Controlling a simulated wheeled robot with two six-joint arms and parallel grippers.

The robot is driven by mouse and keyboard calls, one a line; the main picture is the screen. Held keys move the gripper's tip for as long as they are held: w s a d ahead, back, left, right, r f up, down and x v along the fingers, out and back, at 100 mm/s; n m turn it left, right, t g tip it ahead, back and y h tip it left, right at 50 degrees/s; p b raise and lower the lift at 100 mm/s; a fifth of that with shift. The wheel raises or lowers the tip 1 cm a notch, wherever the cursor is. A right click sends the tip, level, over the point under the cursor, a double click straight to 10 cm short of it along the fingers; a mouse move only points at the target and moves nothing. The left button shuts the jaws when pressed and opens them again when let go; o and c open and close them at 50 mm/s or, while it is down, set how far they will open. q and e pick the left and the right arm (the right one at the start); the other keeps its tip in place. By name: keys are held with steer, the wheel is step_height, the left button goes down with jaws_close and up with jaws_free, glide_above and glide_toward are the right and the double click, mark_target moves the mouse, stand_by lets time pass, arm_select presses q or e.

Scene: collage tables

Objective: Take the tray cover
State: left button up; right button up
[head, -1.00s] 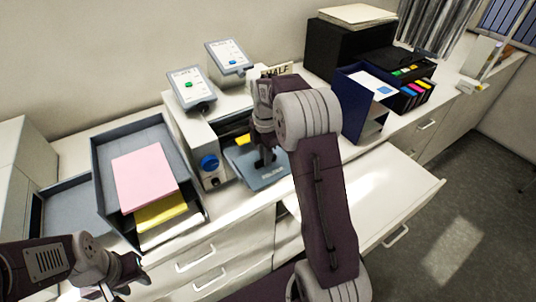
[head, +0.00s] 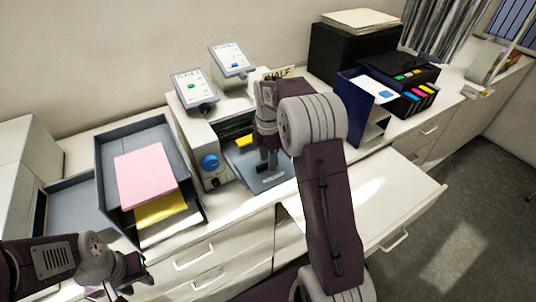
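A blue-grey flat plate (head: 272,181) with dark lettering lies at the front opening of a white machine (head: 203,140); I cannot tell for sure whether it is the tray cover. My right gripper (head: 268,163) points down over this plate, with its fingertips at or just above it. Whether it touches or grips the plate is hidden by the fingers. A yellow piece (head: 245,141) shows behind it in the opening. My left gripper (head: 132,274) is low at the left, in front of the drawers, apart from the plate; its fingers are small and unclear.
A dark grey tray (head: 108,192) at the left holds pink paper (head: 146,178) and yellow paper (head: 161,208). A blue holder (head: 352,98) and a black printer (head: 340,55) stand at the right. An open drawer (head: 405,190) juts out at front right, behind my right arm.

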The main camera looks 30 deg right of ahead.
step_height(320, 180, up, 7)
steer(key=shift+a+r+b, duration=0.1)
steer(key=shift+r+b, duration=0.1)
steer(key=shift+b, duration=0.25)
steer(key=shift+r, duration=0.4)
